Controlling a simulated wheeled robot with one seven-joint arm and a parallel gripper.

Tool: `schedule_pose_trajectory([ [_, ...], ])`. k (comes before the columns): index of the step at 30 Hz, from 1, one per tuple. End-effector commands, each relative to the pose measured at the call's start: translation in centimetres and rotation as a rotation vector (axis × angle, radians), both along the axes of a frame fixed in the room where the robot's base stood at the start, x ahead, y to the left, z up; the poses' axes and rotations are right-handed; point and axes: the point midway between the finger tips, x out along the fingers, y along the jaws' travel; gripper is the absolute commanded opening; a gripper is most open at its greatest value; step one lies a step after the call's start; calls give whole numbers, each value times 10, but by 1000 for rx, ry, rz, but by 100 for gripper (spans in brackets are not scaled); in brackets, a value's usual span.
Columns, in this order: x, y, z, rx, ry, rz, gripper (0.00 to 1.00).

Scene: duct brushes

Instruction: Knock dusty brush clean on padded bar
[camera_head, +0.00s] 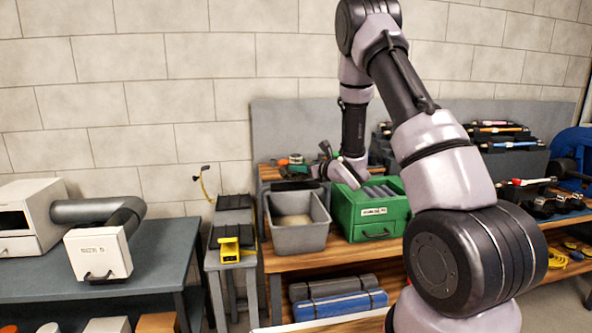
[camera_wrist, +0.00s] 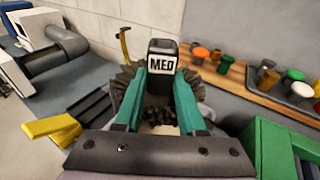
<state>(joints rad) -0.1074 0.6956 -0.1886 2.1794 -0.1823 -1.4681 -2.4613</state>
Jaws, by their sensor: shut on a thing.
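My gripper (camera_wrist: 160,98) has teal fingers shut on a duct brush, whose black block (camera_wrist: 163,56) carries a white "MED" label. Dark bristles spread on both sides of the fingers. Whether the brush touches anything is unclear.
A green box (camera_head: 371,222) with a labelled drawer stands right of the bin. A yellow piece (camera_head: 229,250) is at the stand's front. A grey duct (camera_head: 100,212) with a white box (camera_head: 98,252) is left.

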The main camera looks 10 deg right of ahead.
Motion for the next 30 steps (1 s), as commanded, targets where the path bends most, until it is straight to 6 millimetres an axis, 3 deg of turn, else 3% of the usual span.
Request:
schedule_pose_trajectory([
  [3, 0, 0, 16, 1, -2, 0, 0],
  [16, 0, 0, 15, 1, 0, 0, 0],
  [27, 0, 0, -27, 0, 2, 1, 0],
  [30, 0, 0, -23, 0, -1, 0, 0],
])
